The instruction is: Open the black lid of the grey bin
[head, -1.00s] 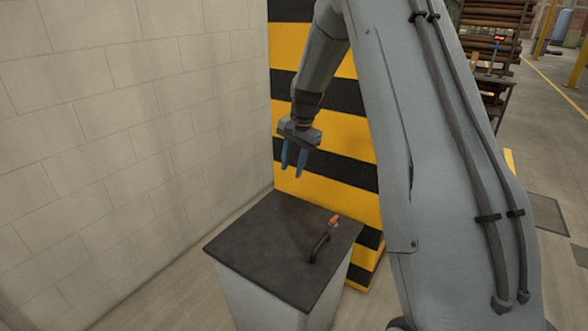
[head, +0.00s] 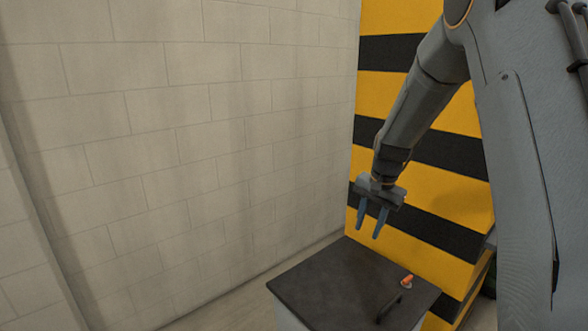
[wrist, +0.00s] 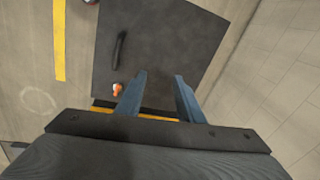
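The grey bin (head: 290,321) stands at the bottom of the head view, with its black lid (head: 335,285) lying flat and shut on top. A dark bar handle (head: 388,306) sits on the lid's right part, with a small orange-red piece (head: 407,281) at its far end. In the wrist view the lid (wrist: 160,40) fills the upper middle, with the handle (wrist: 119,48) left of centre. My gripper (head: 370,228) hangs above the lid's far edge, fingers pointing down, apart and empty. The fingertips (wrist: 160,84) show over the lid's near edge in the wrist view.
A yellow-and-black striped block (head: 430,190) stands right behind the bin. A pale block wall (head: 180,140) runs along the left. In the wrist view, open floor with a yellow line (wrist: 59,40) lies left of the bin.

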